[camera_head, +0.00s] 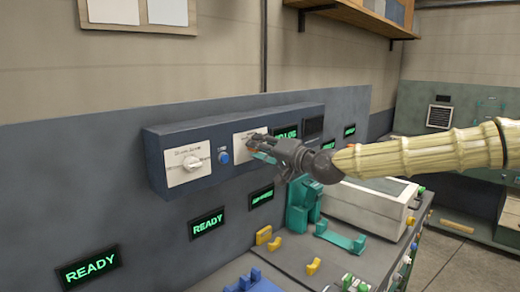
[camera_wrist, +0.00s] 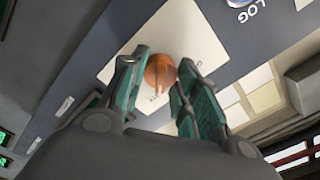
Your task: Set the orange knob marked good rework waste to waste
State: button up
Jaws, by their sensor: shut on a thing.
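The orange knob (camera_wrist: 160,73) sits on a white plate (camera_wrist: 193,38) on the wall-mounted box; it shows between my fingers in the wrist view. My gripper (camera_wrist: 160,84) is shut on the knob, with one green-padded finger on either side of it. In the head view my gripper (camera_head: 262,150) reaches the box from the right and covers most of the knob. The plate (camera_head: 241,142) shows only partly there. The plate's marks are mostly hidden or too small to read, so I cannot tell which setting the knob points to.
The blue-grey box (camera_head: 153,158) also carries a white knob (camera_head: 193,163) on its own plate and a blue button (camera_head: 224,157). Green READY displays (camera_head: 207,224) are on the panel below. Teal fixtures (camera_head: 302,205) and yellow blocks (camera_head: 264,236) stand on the bench underneath.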

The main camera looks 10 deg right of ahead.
jog(key=o, duration=1)
jog(key=shift+d, duration=0.1)
jog(key=shift+v, duration=6)
